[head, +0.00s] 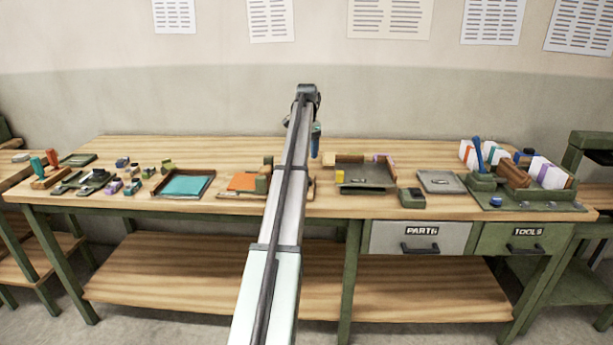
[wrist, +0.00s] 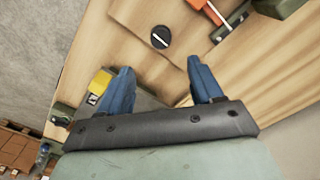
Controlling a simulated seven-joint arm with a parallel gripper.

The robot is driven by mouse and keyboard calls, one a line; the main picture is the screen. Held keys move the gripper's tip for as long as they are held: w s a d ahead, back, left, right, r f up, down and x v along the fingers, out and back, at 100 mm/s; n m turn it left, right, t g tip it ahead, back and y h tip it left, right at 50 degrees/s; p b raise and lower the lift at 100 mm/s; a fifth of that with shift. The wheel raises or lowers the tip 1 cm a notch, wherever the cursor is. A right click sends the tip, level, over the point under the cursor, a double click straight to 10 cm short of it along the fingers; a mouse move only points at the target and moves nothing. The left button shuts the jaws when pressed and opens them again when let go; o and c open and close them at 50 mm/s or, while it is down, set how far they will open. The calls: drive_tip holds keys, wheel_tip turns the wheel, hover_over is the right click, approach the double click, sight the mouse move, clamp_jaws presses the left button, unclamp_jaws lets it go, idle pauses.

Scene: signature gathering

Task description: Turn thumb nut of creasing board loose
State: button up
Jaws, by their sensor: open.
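A round black knob with a white line across its top (wrist: 160,37), which looks like the thumb nut, sits on pale wood in the wrist view. My gripper (wrist: 160,66) has two blue fingers spread apart, with nothing between them. The knob lies beyond the fingertips, roughly centred between them and apart from both. In the head view, my gripper (head: 316,141) hangs above the bench, right of my arm. A wooden board with an orange sheet (head: 242,182) is partly hidden behind my arm; the knob cannot be made out there.
A yellow block (wrist: 100,82) is close to the left finger. An orange piece (wrist: 205,10) and a green part (wrist: 228,24) are at the upper right. A grey tray (head: 372,180) stands right of my arm, a teal-lined tray (head: 184,185) left of it. Bare bench lies along the front.

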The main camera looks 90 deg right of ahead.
wheel_tip(320, 180, down, 11)
drive_tip(key=shift+w, duration=0.1)
idle(0.3)
drive_tip(key=shift+c, duration=0.4)
drive_tip(key=c, duration=1)
